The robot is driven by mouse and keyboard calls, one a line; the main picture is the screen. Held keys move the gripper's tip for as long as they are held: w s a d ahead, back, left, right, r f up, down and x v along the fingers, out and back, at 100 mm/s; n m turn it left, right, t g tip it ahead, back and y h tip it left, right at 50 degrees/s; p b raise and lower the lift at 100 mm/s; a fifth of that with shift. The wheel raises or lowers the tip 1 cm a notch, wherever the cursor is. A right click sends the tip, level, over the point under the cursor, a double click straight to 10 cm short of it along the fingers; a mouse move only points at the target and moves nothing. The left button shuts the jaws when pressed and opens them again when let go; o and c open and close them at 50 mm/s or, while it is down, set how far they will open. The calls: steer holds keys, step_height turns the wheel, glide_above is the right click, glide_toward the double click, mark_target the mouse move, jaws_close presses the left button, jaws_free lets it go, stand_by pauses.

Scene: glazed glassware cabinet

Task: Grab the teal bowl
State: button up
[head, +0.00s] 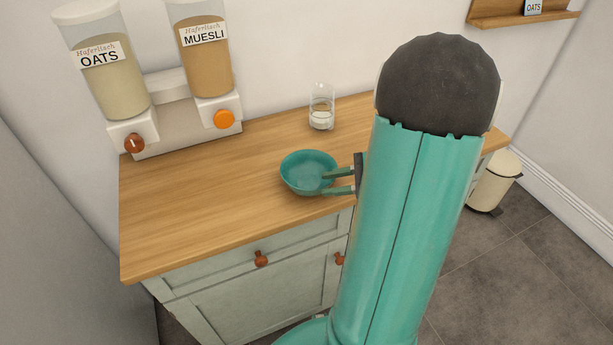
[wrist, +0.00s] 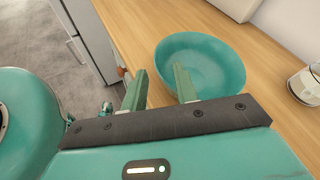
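The teal bowl (head: 304,168) stands upright near the front edge of the wooden counter and looks empty. It also shows at the top middle of the wrist view (wrist: 205,62). My gripper (head: 326,183) reaches in from the right in the head view. Its two green fingers are apart with a gap between them. In the wrist view, my gripper (wrist: 159,72) has its right finger over the bowl's inside and its left finger outside the rim. The near rim lies between the fingers. I cannot tell whether either finger touches the bowl.
A glass jar (head: 321,108) stands behind the bowl, near the wall. Dispensers of oats (head: 104,80) and muesli (head: 204,60) stand at the back left of the counter (head: 190,200). The counter left of the bowl is clear. A cream bin (head: 494,182) stands on the floor at right.

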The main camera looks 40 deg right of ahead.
mark_target(310, 189)
steer(key=shift+f+x, duration=0.1)
steer(key=shift+x, duration=1.45)
steer(key=shift+f+x, duration=0.15)
steer(key=shift+x, duration=1.4)
steer(key=shift+s, duration=0.1)
jaws_close()
